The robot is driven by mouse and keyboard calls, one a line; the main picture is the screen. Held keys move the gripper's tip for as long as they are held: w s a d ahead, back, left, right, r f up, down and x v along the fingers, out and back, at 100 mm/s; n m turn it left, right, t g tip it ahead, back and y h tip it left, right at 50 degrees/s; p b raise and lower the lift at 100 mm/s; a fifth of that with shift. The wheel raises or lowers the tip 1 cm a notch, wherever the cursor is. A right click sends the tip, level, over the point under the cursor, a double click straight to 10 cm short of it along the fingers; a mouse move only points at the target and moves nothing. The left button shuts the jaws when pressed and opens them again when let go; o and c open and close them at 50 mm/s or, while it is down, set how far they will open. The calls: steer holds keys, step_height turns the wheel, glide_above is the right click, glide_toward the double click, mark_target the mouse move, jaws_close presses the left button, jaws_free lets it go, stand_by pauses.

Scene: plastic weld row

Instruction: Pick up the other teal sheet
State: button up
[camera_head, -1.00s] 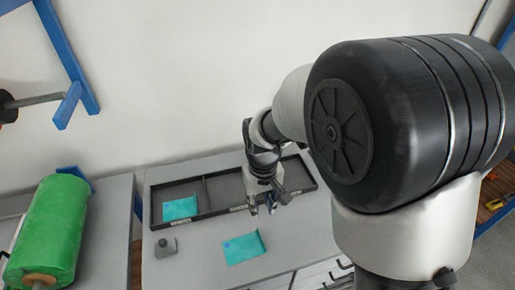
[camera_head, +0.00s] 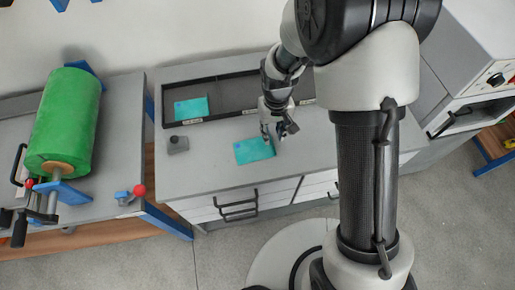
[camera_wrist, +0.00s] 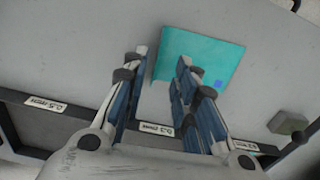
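One teal sheet (camera_head: 254,150) lies flat on the grey worktop, in front of the black tray. It also shows in the wrist view (camera_wrist: 200,58), with a small blue mark near one corner. A second teal sheet (camera_head: 191,108) lies in the left compartment of the black tray (camera_head: 235,113). My gripper (camera_head: 272,135) points down just above the right part of the worktop sheet. In the wrist view my gripper (camera_wrist: 163,58) has its fingers apart with nothing between them, and the right finger overlaps the sheet's edge. I cannot tell whether it touches the sheet.
A small grey block with a knob (camera_head: 177,145) stands on the worktop left of the sheet. A large green roll (camera_head: 66,120) is on the left bench. Drawers with black handles (camera_head: 237,206) are under the worktop. The worktop's front strip is clear.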

mark_target(272, 141)
steer(key=f+b, duration=0.2)
steer(key=f, duration=0.3)
steer(key=shift+w+f, duration=0.1)
steer(key=shift+w, duration=0.1)
steer(key=shift+c, duration=0.2)
jaws_close()
